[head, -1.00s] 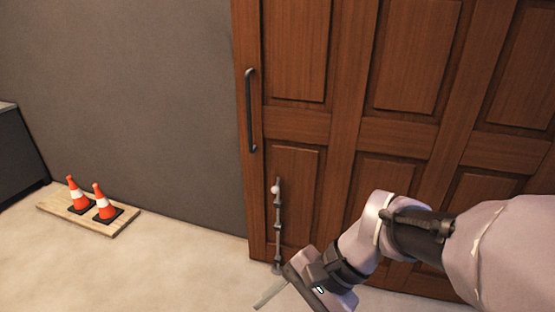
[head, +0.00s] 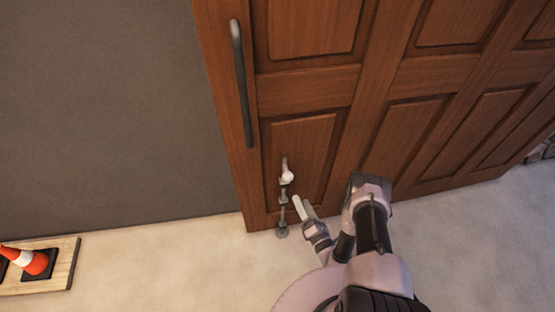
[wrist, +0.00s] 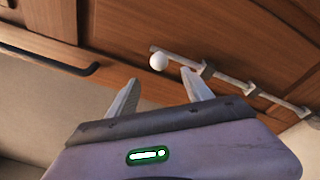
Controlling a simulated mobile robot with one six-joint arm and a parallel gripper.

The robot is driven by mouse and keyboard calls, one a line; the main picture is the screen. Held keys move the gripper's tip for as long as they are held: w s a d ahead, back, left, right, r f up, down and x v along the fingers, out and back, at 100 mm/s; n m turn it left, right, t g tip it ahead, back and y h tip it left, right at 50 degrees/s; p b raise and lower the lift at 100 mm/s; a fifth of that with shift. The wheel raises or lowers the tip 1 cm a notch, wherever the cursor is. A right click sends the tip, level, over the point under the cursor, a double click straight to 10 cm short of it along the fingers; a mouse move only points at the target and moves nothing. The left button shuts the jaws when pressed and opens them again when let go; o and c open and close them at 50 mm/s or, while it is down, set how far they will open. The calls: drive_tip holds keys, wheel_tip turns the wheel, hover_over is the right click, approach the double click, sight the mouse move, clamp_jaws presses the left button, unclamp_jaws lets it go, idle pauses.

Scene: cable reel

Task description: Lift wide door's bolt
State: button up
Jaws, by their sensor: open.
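The wide brown door (head: 300,90) fills the upper middle of the head view. Its grey vertical bolt (head: 283,208) is mounted low near the left edge, with a white knob (head: 287,178) near its top and its foot at the floor. In the wrist view the bolt rod (wrist: 235,78) runs through several brackets, and the white knob (wrist: 158,61) sits near its end. My gripper (head: 298,205) is close to the bolt, on its right and below the knob. In the wrist view my gripper (wrist: 165,85) is open and empty, with the knob ahead of the gap between the fingers, apart from them.
A dark bar handle (head: 240,85) stands higher on the door's left edge and also shows in the wrist view (wrist: 50,60). An orange and white cone (head: 32,261) stands on a wooden board (head: 60,275) at lower left. The floor between is clear.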

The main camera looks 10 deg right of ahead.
sight(287, 171)
drive_tip(key=b+x, duration=0.4)
drive_tip(key=x, duration=1.1)
drive_tip(key=shift+w+a+b, duration=0.15)
drive_tip(key=shift+w+b, duration=0.15)
drive_tip(key=shift+b, duration=0.05)
clamp_jaws()
